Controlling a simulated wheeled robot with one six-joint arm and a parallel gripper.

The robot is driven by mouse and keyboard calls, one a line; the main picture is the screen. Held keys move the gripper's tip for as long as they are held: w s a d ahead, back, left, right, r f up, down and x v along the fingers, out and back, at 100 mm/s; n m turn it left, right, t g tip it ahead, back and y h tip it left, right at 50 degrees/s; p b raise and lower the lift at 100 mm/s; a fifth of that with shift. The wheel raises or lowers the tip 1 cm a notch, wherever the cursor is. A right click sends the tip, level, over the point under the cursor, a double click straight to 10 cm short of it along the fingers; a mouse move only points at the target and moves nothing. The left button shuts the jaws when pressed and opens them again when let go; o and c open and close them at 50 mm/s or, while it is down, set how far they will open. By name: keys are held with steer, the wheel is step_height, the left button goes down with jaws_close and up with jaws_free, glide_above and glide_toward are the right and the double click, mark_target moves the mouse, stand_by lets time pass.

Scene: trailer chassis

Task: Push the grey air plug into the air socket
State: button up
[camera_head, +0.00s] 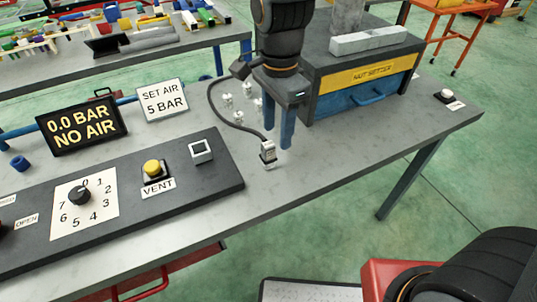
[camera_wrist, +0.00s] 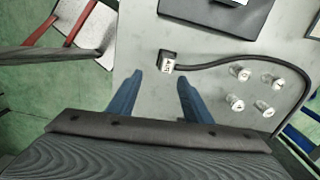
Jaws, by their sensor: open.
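A small grey plug (camera_head: 268,152) with a light label stands on the grey bench, with a dark hose running from it back toward the left. It also shows in the wrist view (camera_wrist: 168,62), just beyond the fingertips and between their lines. My gripper (camera_head: 279,142) points down beside the plug, with two blue fingers apart and nothing between them. The fingers also show in the wrist view (camera_wrist: 160,79).
The black panel (camera_head: 120,200) carries a dial (camera_head: 79,196) and a yellow VENT button (camera_head: 152,167). A display (camera_head: 82,125) reads 0.0 BAR NO AIR. Several white fittings (camera_wrist: 254,87) stand near the hose. The NUT SETTER box (camera_head: 368,75) is close behind my gripper. The bench front is clear.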

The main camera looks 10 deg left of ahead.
mark_target(268, 144)
steer(key=shift+s+a+m, duration=0.2)
steer(key=shift+a+m, duration=0.2)
steer(key=shift+a, duration=0.5)
steer(key=shift+w+a+f+p, duration=0.1)
steer(key=shift+f+p, duration=0.45)
steer(key=shift+f, duration=1.35)
steer(key=shift+w+f+p, duration=0.1)
steer(key=shift+f+p, duration=0.45)
steer(key=shift+f, duration=1.35)
steer(key=shift+c, duration=0.4)
jaws_close()
